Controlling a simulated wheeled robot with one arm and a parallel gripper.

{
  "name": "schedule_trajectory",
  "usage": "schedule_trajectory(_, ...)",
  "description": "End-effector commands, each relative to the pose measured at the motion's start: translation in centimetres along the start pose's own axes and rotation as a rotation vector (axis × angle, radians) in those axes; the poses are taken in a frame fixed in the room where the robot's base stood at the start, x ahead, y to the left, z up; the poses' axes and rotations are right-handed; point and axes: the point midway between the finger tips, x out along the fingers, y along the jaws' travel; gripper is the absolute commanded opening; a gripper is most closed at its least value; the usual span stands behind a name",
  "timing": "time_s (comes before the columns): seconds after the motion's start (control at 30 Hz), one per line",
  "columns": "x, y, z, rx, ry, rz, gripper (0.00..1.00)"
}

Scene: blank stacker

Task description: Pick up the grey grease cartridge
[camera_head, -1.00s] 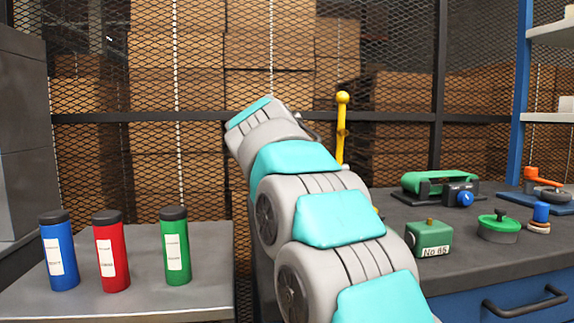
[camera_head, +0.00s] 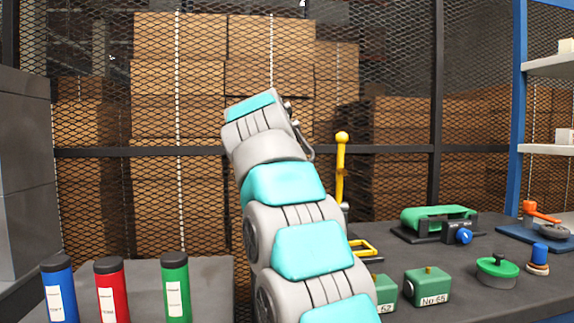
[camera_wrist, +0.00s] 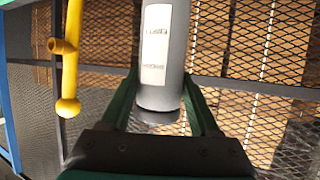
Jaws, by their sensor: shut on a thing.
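The grey grease cartridge (camera_wrist: 162,85) shows in the wrist view, with a white label and a dark grey end towards the camera. My gripper (camera_wrist: 162,100) is shut on it, one green finger on each side. The cartridge is held up, with the mesh fence behind it. In the head view my arm rises in the middle. The gripper and the grey cartridge are hidden there behind my arm.
Blue (camera_head: 60,290), red (camera_head: 111,290) and green (camera_head: 175,288) cartridges stand on the left bench. A yellow lever (camera_head: 341,165) rises right of my arm. Green blocks (camera_head: 427,287) and a green belt device (camera_head: 438,218) are on the right bench. A mesh fence stands behind.

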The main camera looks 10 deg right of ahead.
Motion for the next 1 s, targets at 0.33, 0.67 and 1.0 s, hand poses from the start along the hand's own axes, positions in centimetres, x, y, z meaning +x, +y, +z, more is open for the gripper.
schedule_trajectory(0.33,-1.8,0.0,-0.1,0.001,0.005,-0.006,0.07)
schedule_trajectory(0.67,-7.7,0.1,2.4,0.001,0.006,-0.006,0.07)
schedule_trajectory(1.0,-14.5,0.2,5.1,0.001,0.007,-0.006,0.07)
